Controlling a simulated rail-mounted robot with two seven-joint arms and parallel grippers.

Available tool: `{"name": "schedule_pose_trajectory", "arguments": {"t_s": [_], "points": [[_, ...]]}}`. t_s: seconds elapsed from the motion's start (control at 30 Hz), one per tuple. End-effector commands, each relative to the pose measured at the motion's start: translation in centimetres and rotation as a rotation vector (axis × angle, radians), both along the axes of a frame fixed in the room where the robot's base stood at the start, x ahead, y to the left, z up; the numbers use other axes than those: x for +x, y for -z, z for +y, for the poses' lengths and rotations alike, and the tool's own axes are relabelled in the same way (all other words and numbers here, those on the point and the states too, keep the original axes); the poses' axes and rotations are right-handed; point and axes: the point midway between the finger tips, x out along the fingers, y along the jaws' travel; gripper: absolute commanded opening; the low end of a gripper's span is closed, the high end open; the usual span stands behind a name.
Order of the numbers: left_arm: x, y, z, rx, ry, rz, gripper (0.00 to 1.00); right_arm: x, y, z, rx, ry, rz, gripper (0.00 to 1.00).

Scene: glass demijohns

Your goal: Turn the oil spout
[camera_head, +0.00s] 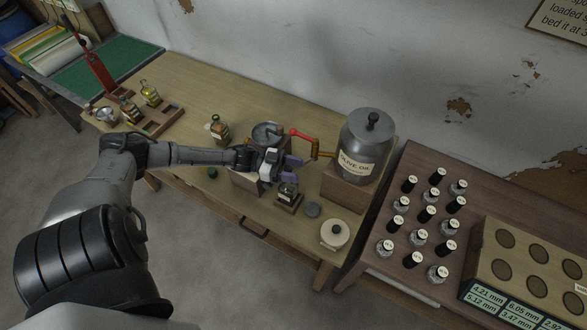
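The oil canister (366,148) is a grey metal drum labelled "OLIVE OIL" with a black-knobbed lid. It stands on a wooden block at the right end of the workbench. Its brass spout (316,150) points left and has a red handle (301,134) reaching left. A small glass jar (288,190) sits on a wooden base below and left of the spout. My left gripper (283,168) is just left of the spout, below the red handle. Its purple fingertips look apart, with nothing seen between them. It appears clear of the handle. My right gripper is not in view.
A metal pan (266,134) sits behind my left gripper. Small bottles (150,92) stand at left.

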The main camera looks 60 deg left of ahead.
Motion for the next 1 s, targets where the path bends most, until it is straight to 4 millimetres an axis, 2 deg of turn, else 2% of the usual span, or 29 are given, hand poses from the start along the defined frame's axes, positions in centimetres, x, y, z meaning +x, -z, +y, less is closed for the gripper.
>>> {"name": "schedule_pose_trajectory", "arguments": {"t_s": [0.27,0.37,0.5,0.7,1.0], "points": [[0.0,-0.6,0.0,0.0,0.0,-0.001,0.5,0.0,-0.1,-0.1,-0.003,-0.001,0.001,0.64],[0.0,-1.8,0.0,0.001,0.002,-0.002,0.5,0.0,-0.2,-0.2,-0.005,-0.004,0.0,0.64],[-0.1,-4.5,0.0,0.003,0.004,0.0,0.5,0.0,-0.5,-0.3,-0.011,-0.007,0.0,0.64],[1.0,-6.7,-4.2,-0.003,0.003,-0.003,0.5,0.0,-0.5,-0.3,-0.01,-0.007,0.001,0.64],[2.1,-9.5,-8.9,-0.002,0.003,-0.003,0.5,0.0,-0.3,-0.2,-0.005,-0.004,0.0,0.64]]}}
